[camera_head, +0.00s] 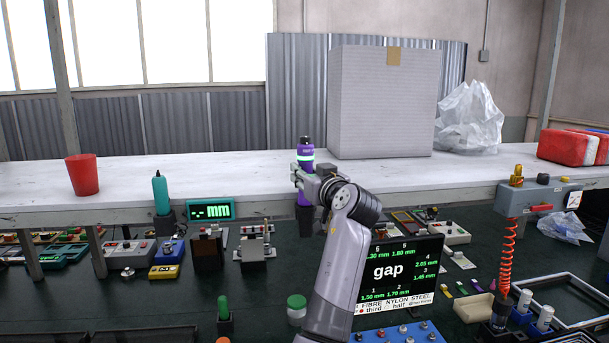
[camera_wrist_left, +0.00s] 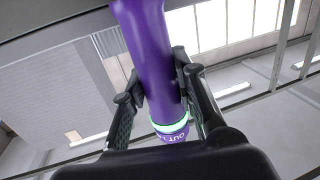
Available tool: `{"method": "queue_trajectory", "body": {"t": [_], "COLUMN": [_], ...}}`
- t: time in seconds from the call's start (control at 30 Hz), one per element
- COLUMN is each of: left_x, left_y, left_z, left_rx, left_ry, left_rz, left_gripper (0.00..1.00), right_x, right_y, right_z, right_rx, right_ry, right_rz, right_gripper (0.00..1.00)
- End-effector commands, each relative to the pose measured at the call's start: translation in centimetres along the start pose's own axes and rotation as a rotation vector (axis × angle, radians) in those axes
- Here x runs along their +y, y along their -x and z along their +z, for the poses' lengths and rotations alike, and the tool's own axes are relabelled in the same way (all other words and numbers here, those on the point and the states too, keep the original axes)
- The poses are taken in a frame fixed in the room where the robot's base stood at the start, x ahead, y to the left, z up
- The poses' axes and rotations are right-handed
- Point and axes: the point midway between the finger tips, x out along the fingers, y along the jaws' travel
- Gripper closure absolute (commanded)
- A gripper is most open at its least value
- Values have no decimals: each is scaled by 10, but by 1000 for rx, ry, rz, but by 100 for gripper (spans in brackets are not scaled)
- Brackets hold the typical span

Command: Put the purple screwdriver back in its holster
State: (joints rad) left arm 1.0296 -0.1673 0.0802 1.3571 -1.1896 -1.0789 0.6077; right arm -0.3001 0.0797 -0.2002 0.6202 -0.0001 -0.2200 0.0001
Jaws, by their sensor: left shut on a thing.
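The purple screwdriver (camera_head: 306,148) stands upright in the head view, with a pale green band near its dark top end. My left gripper (camera_head: 308,179) is shut on it, below the band. The wrist view shows the purple handle (camera_wrist_left: 150,55) between the two fingers (camera_wrist_left: 160,95), with lettering near the band. A dark holster (camera_head: 304,222) stands directly below the gripper. Whether the screwdriver's lower end is inside the holster or above it, I cannot tell; gripper and holster hide it. My right gripper is not in view.
A teal screwdriver (camera_head: 161,193) stands in another dark holder to the left, beside a teal "mm" display (camera_head: 210,210). A black "gap" screen (camera_head: 405,268) is right of my arm. A white shelf (camera_head: 230,180) with a large box (camera_head: 383,105) runs behind. Several small devices crowd the bench.

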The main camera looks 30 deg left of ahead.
Motion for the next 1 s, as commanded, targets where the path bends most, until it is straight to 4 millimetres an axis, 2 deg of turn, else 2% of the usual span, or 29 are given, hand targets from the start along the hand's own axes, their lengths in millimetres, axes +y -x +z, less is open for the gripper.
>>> {"method": "queue_trajectory", "body": {"t": [0.2, 0.23, 0.57, 0.87, 1.0], "left_x": [0, 0, 0, 0, 0], "left_y": [0, 0, 0, 1, 13], "left_z": [4, 3, 4, 6, 6], "left_rx": [4, 4, 2, -3, -1], "left_ry": [1, 2, 1, -1, 0], "left_rz": [0, 0, 0, 0, 1], "left_gripper": [100, 72, 50, 50, 50], "right_x": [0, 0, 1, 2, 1], "right_y": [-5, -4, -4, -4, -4], "right_z": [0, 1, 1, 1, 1], "right_rx": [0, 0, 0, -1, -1], "right_ry": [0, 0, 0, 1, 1], "right_rz": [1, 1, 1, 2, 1], "right_gripper": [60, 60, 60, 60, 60]}}
